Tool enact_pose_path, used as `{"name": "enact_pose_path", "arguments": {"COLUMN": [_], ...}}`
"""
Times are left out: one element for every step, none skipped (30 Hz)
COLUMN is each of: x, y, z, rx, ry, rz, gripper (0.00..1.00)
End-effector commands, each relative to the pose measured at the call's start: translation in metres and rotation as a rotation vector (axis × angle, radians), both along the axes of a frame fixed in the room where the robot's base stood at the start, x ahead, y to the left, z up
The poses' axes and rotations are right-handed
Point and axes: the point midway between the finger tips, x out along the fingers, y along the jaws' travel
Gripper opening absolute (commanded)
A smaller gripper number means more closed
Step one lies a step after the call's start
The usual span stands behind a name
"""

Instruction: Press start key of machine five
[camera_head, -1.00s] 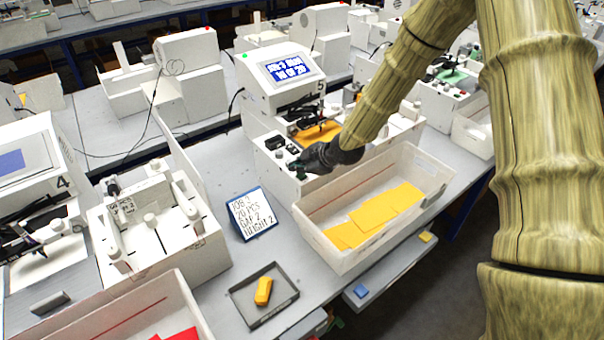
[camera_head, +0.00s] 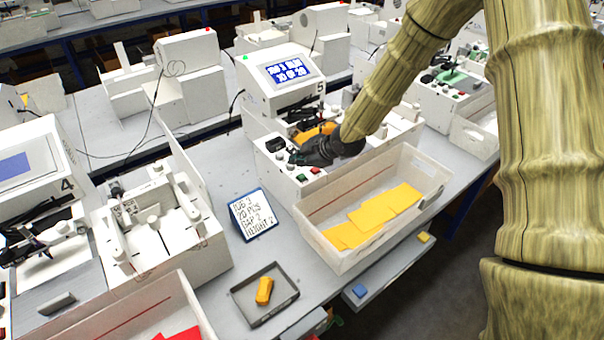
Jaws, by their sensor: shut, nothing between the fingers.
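Machine five (camera_head: 272,88) is a white plotter with a lit blue display (camera_head: 289,71) and the number 5 beside it. Its lower front panel (camera_head: 283,180) carries several small keys. A green key (camera_head: 301,177) and a red key (camera_head: 315,170) show on the panel's right part, and dark knobs (camera_head: 275,145) sit further left. My dark gripper (camera_head: 300,158) is shut and empty, close above the panel, just behind the green and red keys. Whether its fingertips touch the panel I cannot tell. The gripper hides part of the panel and the yellow piece (camera_head: 316,131) behind.
A white bin (camera_head: 318,240) with yellow sheets stands in front of machine five. A job card (camera_head: 252,214) and a grey tray (camera_head: 245,312) with a yellow object (camera_head: 264,291) lie left of it. Machine four (camera_head: 38,165) stands at the left.

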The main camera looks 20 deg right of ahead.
Motion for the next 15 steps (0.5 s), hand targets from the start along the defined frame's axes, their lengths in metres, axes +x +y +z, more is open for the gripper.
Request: {"name": "enact_pose_path", "arguments": {"x": [0.0,0.0,0.0,0.0,0.0,0.0,0.0,0.0,0.0,0.0,0.0,0.0,0.0,0.0,0.0], "y": [0.0,0.0,0.0,0.0,0.0,0.0,0.0,0.0,0.0,0.0,0.0,0.0,0.0,0.0,0.0], "z": [0.007,0.009,0.012,0.014,0.017,0.019,0.021,0.023,0.024,0.024,0.024,0.024,0.024,0.023,0.023], "rx": [0.0,0.0,0.0,0.0,0.0,0.0,0.0,0.0,0.0,0.0,0.0,0.0,0.0,0.0,0.0], "ry": [-0.001,-0.001,-0.001,-0.001,-0.001,-0.001,0.0,0.0,0.0,0.0,0.0,0.0,0.001,0.001,0.0], "rz": [-0.001,-0.001,-0.001,-0.001,-0.001,-0.001,0.0,0.0,0.0,0.0,0.0,0.0,0.001,0.001,0.0], "gripper": [0.0,0.0,0.0,0.0,0.0,0.0,0.0,0.0,0.0,0.0,0.0,0.0,0.0,0.0,0.0]}}
